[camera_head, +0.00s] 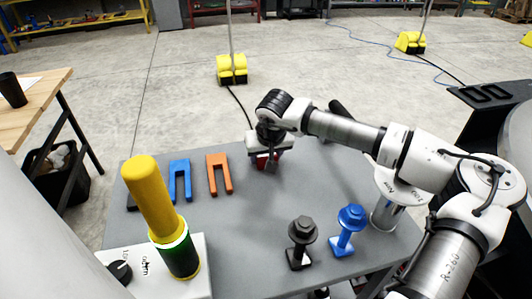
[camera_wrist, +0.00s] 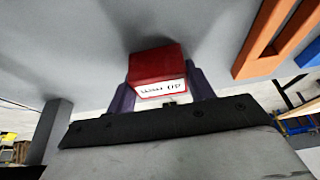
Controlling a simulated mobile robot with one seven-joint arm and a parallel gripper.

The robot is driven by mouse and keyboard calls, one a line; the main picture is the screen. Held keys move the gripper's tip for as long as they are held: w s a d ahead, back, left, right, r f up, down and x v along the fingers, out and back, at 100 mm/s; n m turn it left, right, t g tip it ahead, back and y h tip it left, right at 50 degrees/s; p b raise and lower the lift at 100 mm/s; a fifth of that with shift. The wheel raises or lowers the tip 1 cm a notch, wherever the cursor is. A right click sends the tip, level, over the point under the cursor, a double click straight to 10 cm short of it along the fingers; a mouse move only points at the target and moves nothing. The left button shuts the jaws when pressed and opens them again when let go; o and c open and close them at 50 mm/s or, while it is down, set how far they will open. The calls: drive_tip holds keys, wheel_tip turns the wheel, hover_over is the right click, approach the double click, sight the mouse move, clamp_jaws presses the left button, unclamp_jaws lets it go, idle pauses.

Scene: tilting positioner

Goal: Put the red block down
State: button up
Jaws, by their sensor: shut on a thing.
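The red block (camera_wrist: 157,68) is between the two fingers of my gripper (camera_wrist: 165,92) in the wrist view, with a white printed label on its near face. My gripper is shut on it. In the head view my gripper (camera_head: 268,167) is over the far part of the grey table (camera_head: 235,240), and a bit of the red block (camera_head: 262,160) shows under it. A dark shadow lies by the block in the wrist view. I cannot tell whether the block touches the table.
An orange fork-shaped piece (camera_head: 219,174) and a blue one (camera_head: 180,181) lie left of my gripper. A black bolt (camera_head: 302,232) and a blue bolt (camera_head: 349,222) stand at the front right. A yellow-topped cylinder (camera_head: 158,200) stands front left on a white control box (camera_head: 150,264). The table's middle is clear.

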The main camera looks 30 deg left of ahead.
drive_tip(key=shift+f, duration=0.1)
drive_tip(key=o, duration=1.6)
drive_tip(key=shift+c, duration=0.2)
drive_tip(key=b+v, duration=0.2)
drive_tip(key=v, duration=1)
drive_tip(key=shift+d, duration=0.1)
